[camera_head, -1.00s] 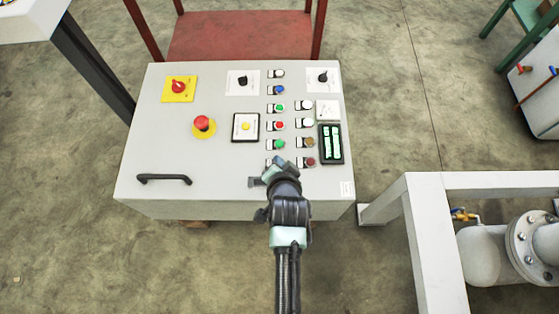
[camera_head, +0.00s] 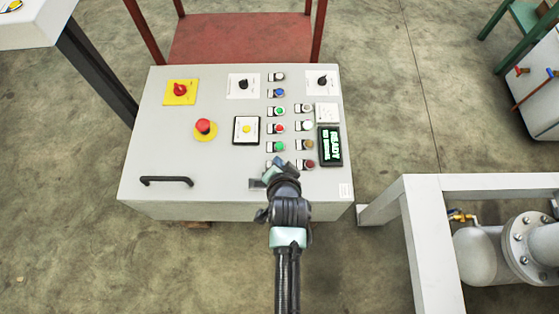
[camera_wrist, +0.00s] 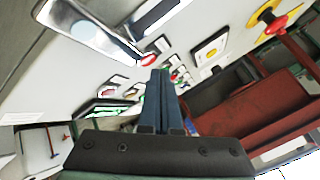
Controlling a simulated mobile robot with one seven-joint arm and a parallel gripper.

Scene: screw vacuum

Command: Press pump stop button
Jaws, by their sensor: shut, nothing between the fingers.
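The grey control panel (camera_head: 215,175) fills the middle of the head view and carries rows of small push buttons. A red button (camera_head: 278,128) sits between green ones in the left column, and a dark red button (camera_head: 308,163) is at the lower right. My gripper (camera_head: 272,170) is over the panel's lower part, at the bottom of the left column, and partly hides the button there. In the wrist view my shut, empty fingers (camera_wrist: 162,78) point at the panel, with a red button (camera_wrist: 149,60) just beyond their tips. I cannot tell whether they touch. Labels are unreadable.
A red emergency knob (camera_head: 203,126) on yellow and a red-yellow rotary switch (camera_head: 180,90) are on the panel's left. A black handle (camera_head: 166,181) is at lower left. The display (camera_head: 330,147) shows READY. A white frame (camera_head: 425,235) with pipework stands at right.

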